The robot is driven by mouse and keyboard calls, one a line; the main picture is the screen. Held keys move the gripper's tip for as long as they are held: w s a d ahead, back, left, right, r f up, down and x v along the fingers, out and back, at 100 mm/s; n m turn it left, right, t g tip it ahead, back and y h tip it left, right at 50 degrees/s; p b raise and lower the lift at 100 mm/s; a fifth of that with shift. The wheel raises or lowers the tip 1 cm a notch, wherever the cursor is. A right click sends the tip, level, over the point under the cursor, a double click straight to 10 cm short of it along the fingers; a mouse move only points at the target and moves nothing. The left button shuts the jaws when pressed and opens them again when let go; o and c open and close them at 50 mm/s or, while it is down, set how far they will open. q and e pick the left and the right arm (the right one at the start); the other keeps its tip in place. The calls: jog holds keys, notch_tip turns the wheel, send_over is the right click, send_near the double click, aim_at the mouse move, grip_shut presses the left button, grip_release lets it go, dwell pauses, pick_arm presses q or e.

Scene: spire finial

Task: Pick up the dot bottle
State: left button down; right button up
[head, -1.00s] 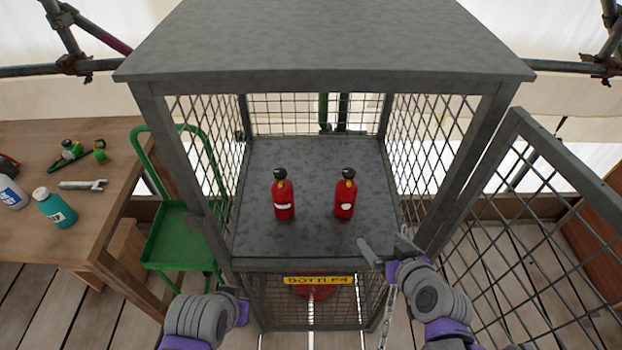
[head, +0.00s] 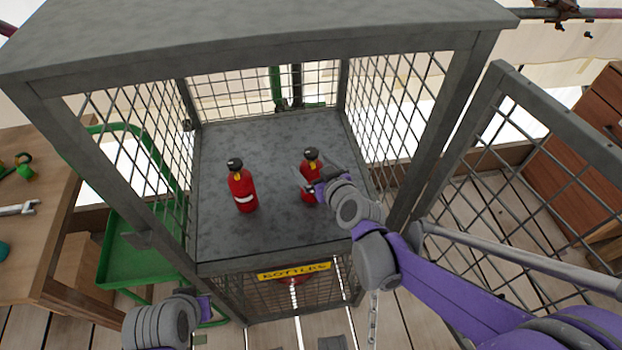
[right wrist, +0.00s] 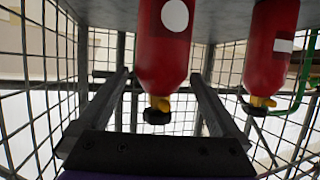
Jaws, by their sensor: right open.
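The dot bottle (head: 308,192) is a red bottle with a black cap and yellow neck, upright on the cage's grey shelf (head: 270,135). Its white round dot shows in the right wrist view (right wrist: 175,15), where the picture is upside down. My right gripper (head: 317,174) is open, with one finger on each side of this bottle; I cannot tell whether they touch it. It partly hides the bottle in the head view. A second red bottle (head: 243,190), with a white band, stands to the left. My left gripper (head: 206,307) is low, outside the cage; its fingers are not clear.
The mesh cage has a grey roof (head: 250,30), corner posts and a yellow label (head: 293,271) at its front edge. Its open mesh door (head: 540,190) stands at the right, beside my right arm. A green trolley (head: 140,255) and a wooden workbench (head: 40,240) are on the left.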

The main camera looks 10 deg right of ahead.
jog(key=x, duration=0.4)
jog(key=shift+w+f+b, duration=0.1)
jog(key=shift+f+b, duration=0.1)
jog(key=shift+b, duration=0.1)
grip_shut()
